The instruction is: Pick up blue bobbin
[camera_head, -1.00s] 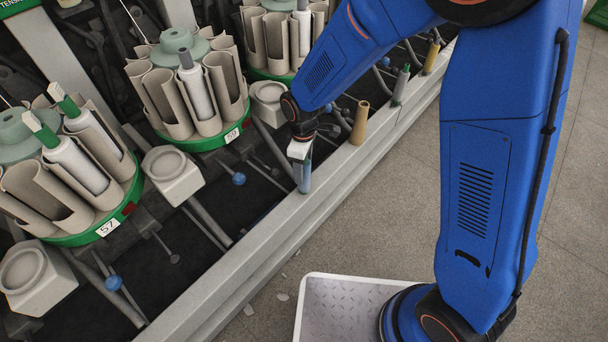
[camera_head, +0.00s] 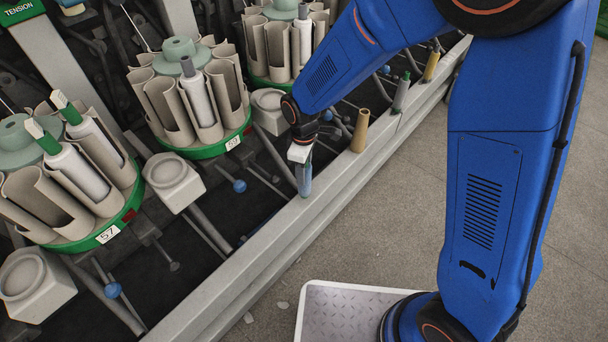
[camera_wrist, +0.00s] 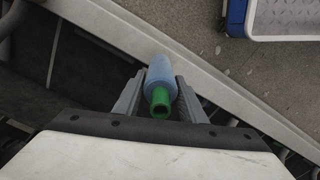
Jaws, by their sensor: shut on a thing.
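The blue bobbin (camera_wrist: 160,78) is a pale blue cylinder with a green hollow end. In the wrist view it lies between the two fingers of my gripper (camera_wrist: 160,98), which is shut on it. In the head view the blue bobbin (camera_head: 303,180) stands upright at the grey rail, below my gripper (camera_head: 301,155). The gripper body hides its top there. I cannot tell whether its lower end touches the rail.
A tan bobbin (camera_head: 360,131), a grey one (camera_head: 401,92) and a yellow one (camera_head: 431,66) stand along the rail (camera_head: 270,237). Round green-based magazines (camera_head: 206,145) with white bobbins stand to the left.

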